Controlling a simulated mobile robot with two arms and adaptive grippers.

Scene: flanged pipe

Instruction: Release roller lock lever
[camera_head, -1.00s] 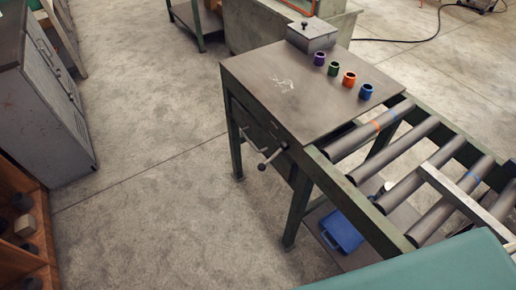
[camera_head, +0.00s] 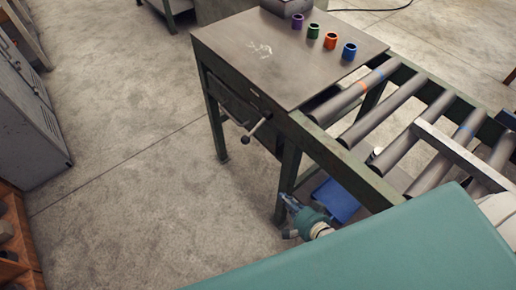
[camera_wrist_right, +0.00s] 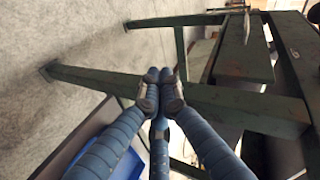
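A metal lever with a dark ball knob (camera_head: 245,139) juts from the front side of the workbench, by the corner where the roller conveyor joins. It slants down and to the left. My right gripper (camera_head: 289,203) is low in front of the bench, below and to the right of the lever and apart from it. In the right wrist view its blue-grey fingers (camera_wrist_right: 160,88) come together at the tips, with nothing seen between them. My left gripper is not in view.
The workbench (camera_head: 235,62) carries several coloured rings. Conveyor rollers (camera_head: 382,110) run to the right. A green bench leg (camera_head: 287,178) and a blue bin (camera_head: 337,199) are near my right gripper. A grey cabinet (camera_head: 30,125) stands at left. The floor between is clear.

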